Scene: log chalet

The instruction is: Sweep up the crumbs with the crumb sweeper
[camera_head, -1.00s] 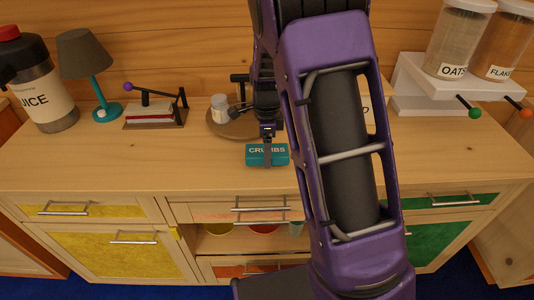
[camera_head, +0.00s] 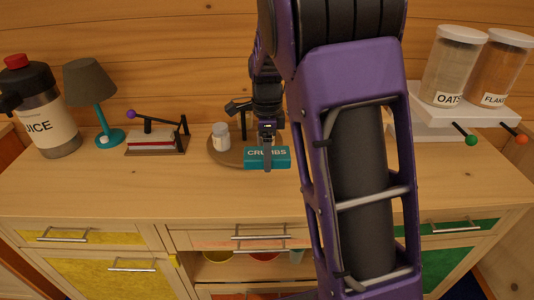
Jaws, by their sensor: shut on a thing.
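The crumb sweeper (camera_head: 281,160) is a teal block labelled "CRUMBS" at the middle of the wooden counter. My gripper (camera_head: 267,160) is shut on it from above, with one dark finger showing across its front. The sweeper is just in front of the round brown board and covers part of its edge. I cannot tell whether it touches the counter. No crumbs can be made out. My purple arm hides the counter to the right of the sweeper.
A white jar (camera_head: 221,137) stands on the round brown board (camera_head: 219,158). A lever device (camera_head: 156,140), a lamp (camera_head: 92,95) and a juice jug (camera_head: 45,110) stand at left. Dispensers labelled oats (camera_head: 450,75) and flakes (camera_head: 497,80) are at right. The front left counter is clear.

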